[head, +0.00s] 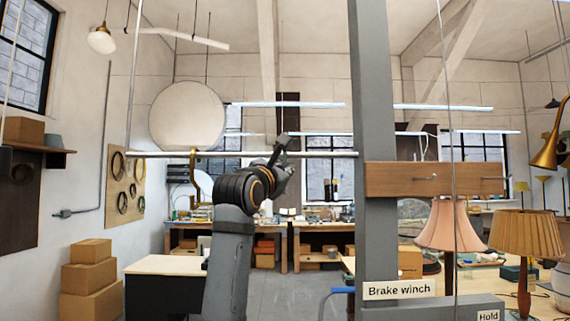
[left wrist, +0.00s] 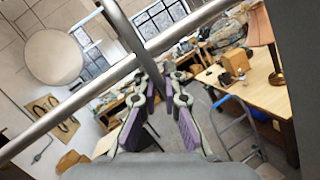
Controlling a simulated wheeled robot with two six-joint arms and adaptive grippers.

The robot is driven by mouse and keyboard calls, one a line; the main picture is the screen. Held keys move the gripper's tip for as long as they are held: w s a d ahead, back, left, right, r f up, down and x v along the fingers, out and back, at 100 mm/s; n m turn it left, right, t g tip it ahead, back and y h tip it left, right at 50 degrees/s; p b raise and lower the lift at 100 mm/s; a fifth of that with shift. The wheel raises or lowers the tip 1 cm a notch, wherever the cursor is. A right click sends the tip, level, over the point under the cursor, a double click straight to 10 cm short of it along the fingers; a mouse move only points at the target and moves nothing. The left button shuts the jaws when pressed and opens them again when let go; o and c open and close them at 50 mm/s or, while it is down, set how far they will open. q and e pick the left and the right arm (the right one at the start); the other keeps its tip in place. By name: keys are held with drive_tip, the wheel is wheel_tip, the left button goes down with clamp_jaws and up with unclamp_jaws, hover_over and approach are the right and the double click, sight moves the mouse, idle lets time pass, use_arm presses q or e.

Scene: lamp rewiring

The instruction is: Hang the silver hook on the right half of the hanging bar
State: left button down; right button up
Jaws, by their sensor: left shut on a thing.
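The hanging bar (head: 330,154) is a thin grey horizontal rod left of the thick grey post; it crosses the left wrist view (left wrist: 50,123) diagonally. My left gripper (head: 282,143) is at the bar's right half, with its fingers near bar height. In the left wrist view its purple-padded fingers (left wrist: 160,80) are around the lower end of a silver rod (left wrist: 120,25), which appears to be the silver hook's shank. This rod crosses the bar in that view; I cannot tell whether they touch. The hook's curve is not clear. My right gripper is not in view.
A brass hook (head: 193,172) hangs on the bar's left half. The grey post (head: 373,200) stands right of my left arm, with a wooden board (head: 420,179) and pegs on it. Lamps with shades (head: 449,226) stand at the right. Cardboard boxes (head: 89,277) are stacked at left.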

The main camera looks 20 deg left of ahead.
sight(285, 191)
use_arm(q)
drive_tip(key=shift+w+a+f+b, duration=0.1)
drive_tip(key=shift+w+f+b, duration=0.15)
drive_tip(key=shift+f+b, duration=0.45)
drive_tip(key=shift+w+a+f+b, duration=0.1)
drive_tip(key=shift+w+f+b, duration=0.25)
drive_tip(key=shift+f, duration=0.6)
drive_tip(key=shift+s, duration=0.1)
drive_tip(key=c, duration=1.4)
unclamp_jaws()
drive_tip(key=shift+s, duration=0.1)
drive_tip(key=d+v, duration=0.1)
drive_tip(key=v, duration=1)
drive_tip(key=shift+s+a, duration=0.4)
drive_tip(key=shift+a, duration=0.1)
drive_tip(key=shift+f, duration=0.15)
